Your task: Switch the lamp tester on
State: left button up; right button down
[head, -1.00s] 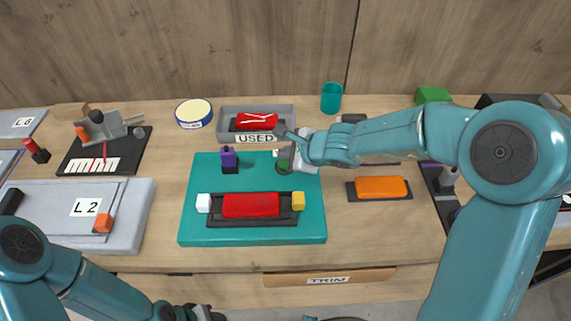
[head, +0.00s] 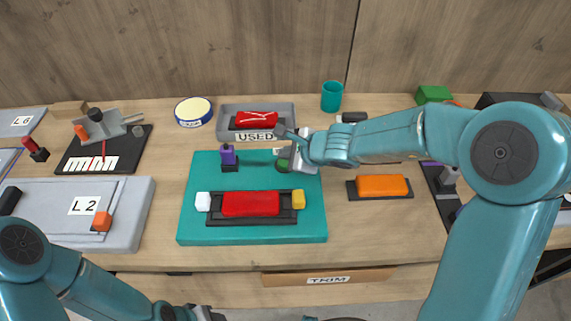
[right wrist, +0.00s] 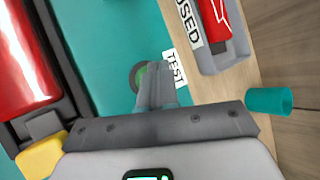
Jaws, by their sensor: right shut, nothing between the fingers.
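The lamp tester looks like the teal board (head: 205,180). It bears a red bar (head: 250,204) in a black holder, between a white block (head: 203,202) and a yellow block (head: 298,200). A round green button (right wrist: 138,76) in a dark ring sits beside the TEST label (right wrist: 174,69); the button partly shows in the head view (head: 283,165). My right gripper (right wrist: 155,66) is shut and empty, its fingertips over the button's edge; I cannot tell if they touch it. My left arm's end (head: 203,314) is cut off by the bottom edge, fingers hidden.
A purple-topped block (head: 229,158) stands on the board's back left. Behind the board is a grey USED tray (head: 285,110) with a red piece in it.

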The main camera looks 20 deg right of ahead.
jog(key=shift+f+b, duration=0.55)
jog(key=shift+f, duration=0.1)
dwell(0.7)
jog(key=shift+r, duration=0.15)
jog(key=shift+r+p, duration=0.9)
jog(key=shift+p, duration=0.1)
notch_tip(320, 180, up, 6)
jog(key=p, duration=0.6)
jog(key=shift+s, duration=0.1)
